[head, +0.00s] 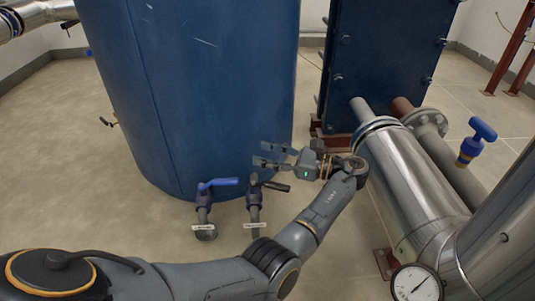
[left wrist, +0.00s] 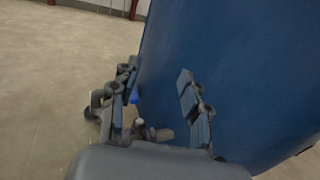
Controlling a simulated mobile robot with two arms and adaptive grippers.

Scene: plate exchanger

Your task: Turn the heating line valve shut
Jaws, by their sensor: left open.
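Two small valves on short pipes stand before the blue tank in the head view. The left valve (head: 219,182) has a blue lever, and the right valve (head: 270,185) has a black lever; both levers point right. Each has a small white tag, too small to read, so I cannot tell which is the heating line valve. My left gripper (head: 263,155) is open and empty, just above and behind the black lever in the picture, pointing left. In the left wrist view, its spread fingers (left wrist: 158,78) face the tank, with valve parts (left wrist: 155,133) partly hidden low between them. My right gripper is out of view.
The large blue tank (head: 200,80) is close beside my left gripper. A blue plate exchanger (head: 380,60) and thick silver pipes (head: 415,175) stand to the right. Another blue-handled valve (head: 483,130) sits at far right, and a gauge (head: 416,285) below. Floor at left is clear.

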